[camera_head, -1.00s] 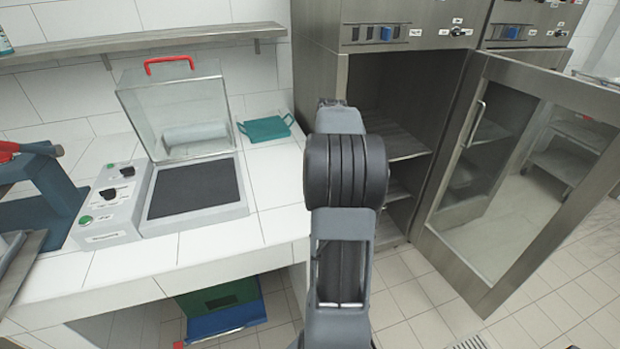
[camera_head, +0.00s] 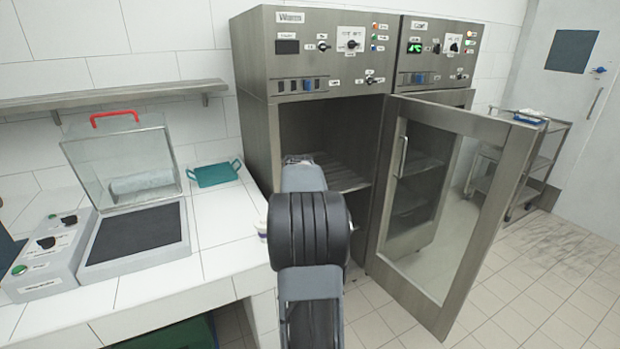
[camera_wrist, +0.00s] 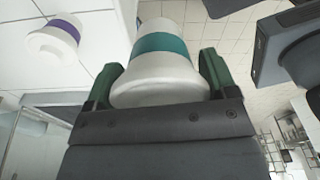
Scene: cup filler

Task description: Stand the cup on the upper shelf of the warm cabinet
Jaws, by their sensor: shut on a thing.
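My gripper (camera_wrist: 160,75) is shut on a white cup with a teal band (camera_wrist: 165,45) in the wrist view, one green finger on each side. In the head view the gripper and cup are hidden behind my own arm. The warm cabinet (camera_head: 255,62), labelled "Warm", stands ahead at the middle of the head view. Its glazed door (camera_head: 478,135) is swung open to the right. A slatted shelf (camera_head: 345,181) shows inside, partly behind my arm; lower shelves are mostly hidden.
A purple-banded white cup (camera_wrist: 55,40) stands on the white counter (camera_head: 225,260). A clear-lidded machine (camera_head: 110,160) and a teal tray (camera_head: 214,174) are also there. A second cabinet (camera_head: 435,70) stands right of the warm one, with a trolley (camera_head: 520,165) beyond. Floor at right is open.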

